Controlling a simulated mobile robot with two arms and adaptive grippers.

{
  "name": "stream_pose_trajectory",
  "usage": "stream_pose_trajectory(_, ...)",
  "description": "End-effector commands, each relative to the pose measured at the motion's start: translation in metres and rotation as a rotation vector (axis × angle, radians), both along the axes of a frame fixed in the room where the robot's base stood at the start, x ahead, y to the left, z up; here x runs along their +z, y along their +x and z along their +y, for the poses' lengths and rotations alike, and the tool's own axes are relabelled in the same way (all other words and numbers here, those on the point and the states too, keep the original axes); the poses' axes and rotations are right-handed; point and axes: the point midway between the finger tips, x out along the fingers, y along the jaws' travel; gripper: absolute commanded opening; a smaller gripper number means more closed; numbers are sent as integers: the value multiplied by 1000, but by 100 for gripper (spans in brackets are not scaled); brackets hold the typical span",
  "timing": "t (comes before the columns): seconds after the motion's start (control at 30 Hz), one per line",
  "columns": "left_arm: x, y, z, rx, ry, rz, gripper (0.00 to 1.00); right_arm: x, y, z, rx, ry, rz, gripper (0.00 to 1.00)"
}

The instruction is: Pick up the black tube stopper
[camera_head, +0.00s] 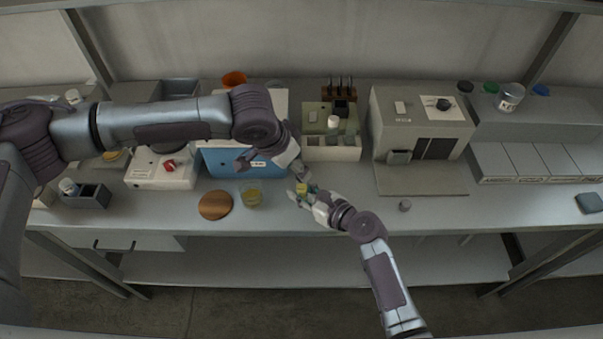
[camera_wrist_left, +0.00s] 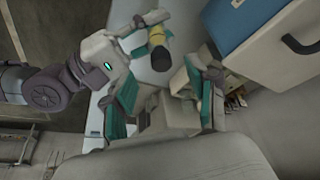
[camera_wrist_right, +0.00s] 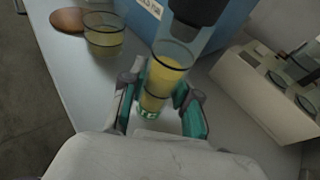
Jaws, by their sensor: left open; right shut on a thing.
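The black tube stopper (camera_wrist_left: 160,59) sits at the upper end of a clear tube of yellow liquid (camera_wrist_right: 160,78). It also shows at the top of the right wrist view (camera_wrist_right: 199,11); I cannot tell how deep it is seated. My right gripper (camera_head: 303,192) is shut on the tube and holds it above the bench front. My left gripper (camera_head: 297,173) is open above the tube. In the left wrist view the stopper lies just ahead of the gap between its fingers, apparently not gripped. In the head view the stopper is hidden by the left hand.
A blue-fronted box (camera_head: 240,162) stands close behind both hands. A glass beaker of yellow liquid (camera_head: 252,197) and a round wooden disc (camera_head: 215,205) lie to the left. A white rack (camera_head: 333,152) stands behind right. The bench front to the right is mostly clear.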

Motion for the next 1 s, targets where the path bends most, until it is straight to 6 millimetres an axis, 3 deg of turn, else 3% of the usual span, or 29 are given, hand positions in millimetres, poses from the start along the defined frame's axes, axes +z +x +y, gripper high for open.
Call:
stream_pose_trajectory(0.3,-35,17,-15,-1,0,0,58,0,0,0,0,0,0,0)
stream_pose_trajectory(0.57,-38,17,-15,-1,1,-1,58,0,0,0,0,-1,1,0)
stream_pose_trajectory(0.8,-38,17,-15,-1,1,-1,18,0,0,0,1,0,1,0)
stream_pose_trajectory(1.0,-38,17,-15,-1,1,-1,15,0,0,0,1,0,1,0)
